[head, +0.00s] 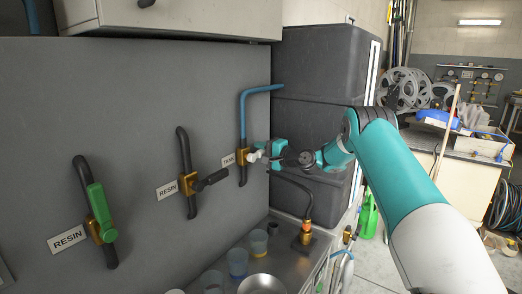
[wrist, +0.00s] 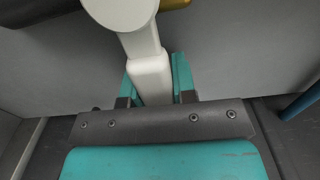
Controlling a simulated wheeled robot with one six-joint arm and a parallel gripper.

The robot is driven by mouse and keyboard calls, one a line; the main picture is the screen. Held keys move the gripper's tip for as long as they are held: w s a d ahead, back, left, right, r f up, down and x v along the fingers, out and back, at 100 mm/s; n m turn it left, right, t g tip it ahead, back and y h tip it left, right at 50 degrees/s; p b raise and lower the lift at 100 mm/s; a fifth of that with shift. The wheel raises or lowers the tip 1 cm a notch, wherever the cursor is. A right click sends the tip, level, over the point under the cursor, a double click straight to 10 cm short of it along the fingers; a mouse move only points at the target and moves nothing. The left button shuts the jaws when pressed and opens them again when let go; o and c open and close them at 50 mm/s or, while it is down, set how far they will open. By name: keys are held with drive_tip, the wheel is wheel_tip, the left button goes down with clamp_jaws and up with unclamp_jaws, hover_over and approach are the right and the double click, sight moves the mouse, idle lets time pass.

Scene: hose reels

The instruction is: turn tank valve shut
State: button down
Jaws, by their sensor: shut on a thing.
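The tank valve (head: 242,155) is a brass body on the panel, with a blue pipe (head: 243,110) rising from it and a dark pipe below. Its white handle (head: 253,156) points right, toward my gripper, roughly across the pipe; its exact angle is hard to tell. My gripper (head: 266,152) is shut on the handle. In the wrist view, the white handle (wrist: 150,72) runs between the two teal fingers of my gripper (wrist: 154,85). A brass part (wrist: 174,4) shows at the top edge.
Left of it are a resin valve with a black handle (head: 212,180) set across its pipe and one with a green handle (head: 101,213) along its pipe. Below, cups (head: 238,263) and a bowl (head: 262,285) stand on a metal counter. Dark bins (head: 318,65) stand behind my gripper.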

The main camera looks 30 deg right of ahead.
drive_tip(key=shift+d+f, duration=0.1)
drive_tip(key=c, duration=0.9)
unclamp_jaws()
drive_tip(key=shift+s, duration=0.1)
drive_tip(key=b+v, duration=0.5)
drive_tip(key=v, duration=1.2)
drive_tip(key=shift+s, duration=0.15)
